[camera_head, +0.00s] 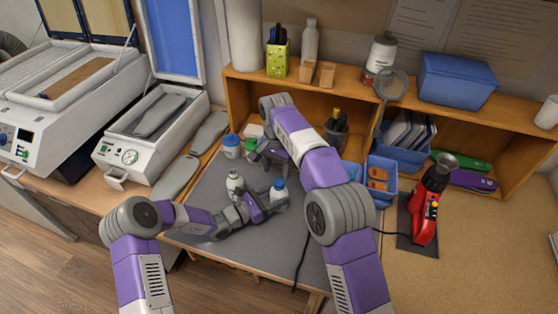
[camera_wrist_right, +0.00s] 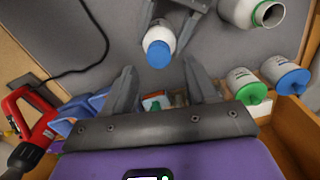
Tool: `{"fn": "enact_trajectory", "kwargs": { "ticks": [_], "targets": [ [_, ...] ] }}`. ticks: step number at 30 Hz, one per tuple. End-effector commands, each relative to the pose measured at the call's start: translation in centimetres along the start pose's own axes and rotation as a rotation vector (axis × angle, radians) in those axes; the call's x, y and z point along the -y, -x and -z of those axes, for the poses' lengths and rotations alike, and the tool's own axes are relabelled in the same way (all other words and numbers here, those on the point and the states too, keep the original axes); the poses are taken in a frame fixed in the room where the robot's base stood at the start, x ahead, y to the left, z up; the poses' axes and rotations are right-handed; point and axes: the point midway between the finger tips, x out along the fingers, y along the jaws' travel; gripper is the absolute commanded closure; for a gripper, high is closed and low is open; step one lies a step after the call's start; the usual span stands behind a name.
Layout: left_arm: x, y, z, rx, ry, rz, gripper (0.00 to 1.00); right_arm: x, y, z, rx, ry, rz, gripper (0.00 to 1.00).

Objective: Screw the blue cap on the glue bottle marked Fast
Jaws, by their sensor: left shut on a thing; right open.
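A white bottle (camera_head: 278,200) with a blue cap (camera_head: 279,185) on its top stands on the grey mat. My left gripper (camera_head: 268,204) is shut around the bottle; the blue cap (camera_wrist_right: 159,54) shows above it in the right wrist view. I cannot tell how tightly the cap sits, and no marking is readable. My right gripper (camera_wrist_right: 163,85) is open and empty, with the capped bottle beyond its fingertips. A second white bottle (camera_head: 235,184) stands uncapped to the left; its open neck with a green ring (camera_wrist_right: 269,13) shows in the right wrist view.
A jar with a blue lid (camera_head: 232,142) and one with a green lid (camera_head: 251,145) stand at the mat's back left. Blue bins (camera_head: 381,182) and a red heat tool (camera_head: 427,205) are on the right. The front of the grey mat (camera_head: 290,245) is largely clear, apart from a cable.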

Motion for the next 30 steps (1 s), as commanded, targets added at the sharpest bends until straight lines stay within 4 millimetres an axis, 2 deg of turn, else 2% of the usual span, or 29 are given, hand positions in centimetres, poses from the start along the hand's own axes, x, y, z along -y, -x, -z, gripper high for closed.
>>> {"fn": "enact_trajectory", "kwargs": {
  "ticks": [30],
  "targets": [
    [0.0,0.0,0.0,0.000,0.000,0.000,1.00,-0.2,1.4,0.0,-0.009,2.012,-0.001,0.43]
  ]
}}
